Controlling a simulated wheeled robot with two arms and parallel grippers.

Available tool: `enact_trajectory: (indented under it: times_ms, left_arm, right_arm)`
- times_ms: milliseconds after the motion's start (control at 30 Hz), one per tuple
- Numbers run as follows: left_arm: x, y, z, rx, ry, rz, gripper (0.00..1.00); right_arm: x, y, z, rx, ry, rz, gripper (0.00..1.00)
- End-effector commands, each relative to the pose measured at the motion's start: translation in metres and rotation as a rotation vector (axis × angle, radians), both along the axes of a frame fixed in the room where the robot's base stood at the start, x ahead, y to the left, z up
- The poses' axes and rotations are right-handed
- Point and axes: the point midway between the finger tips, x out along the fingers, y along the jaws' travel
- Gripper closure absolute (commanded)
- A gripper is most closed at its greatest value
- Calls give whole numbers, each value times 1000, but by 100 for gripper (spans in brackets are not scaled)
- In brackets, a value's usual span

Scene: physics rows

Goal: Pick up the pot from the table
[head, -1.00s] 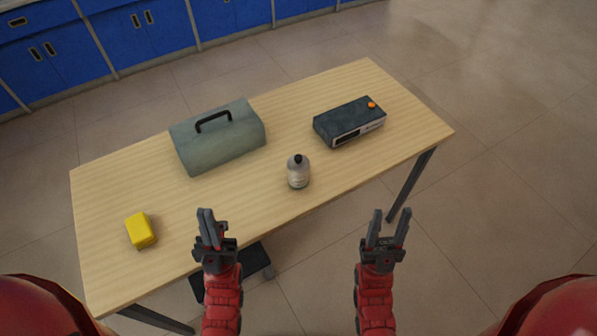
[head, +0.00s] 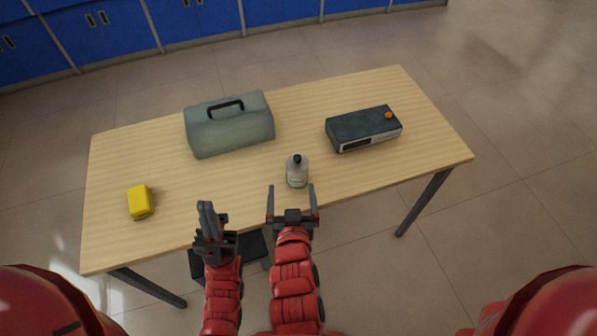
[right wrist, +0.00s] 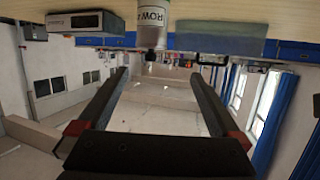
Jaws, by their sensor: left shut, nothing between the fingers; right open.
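I see no cooking pot on the wooden table (head: 240,180). A small grey-white bottle (head: 297,172) with a black cap stands upright near the table's front edge. It also shows in the right wrist view (right wrist: 152,38), upside down at top centre, with dark lettering on its label. My right gripper (head: 291,193) is open, its fingers pointing towards the bottle, just short of it in the head view; nothing is between the fingers. My left gripper (head: 207,207) is shut and empty, at the table's front edge, left of the bottle.
A grey-green toolbox (head: 232,135) with a black handle stands at the back, left of the bottle. A dark box-shaped device (head: 362,129) with an orange knob lies to the right. A yellow block (head: 139,202) lies at the left. Blue cabinets (head: 105,35) stand behind.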

Motion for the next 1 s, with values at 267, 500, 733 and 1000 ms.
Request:
enact_trajectory:
  times_ms: [267,500,733,1000]
  left_arm:
    - [0,0,-24,0,0,0,100]
    - [0,0,-36,0,0,0,100]
    - [0,0,-38,0,0,0,100]
    - [0,0,-40,0,0,0,100]
  right_arm:
    - [3,-18,-38,-13,109,-57,0]
    - [39,-19,-46,-18,107,-54,0]
    - [72,-19,-58,-18,104,-52,0]
    - [99,-18,-69,-20,105,-48,0]
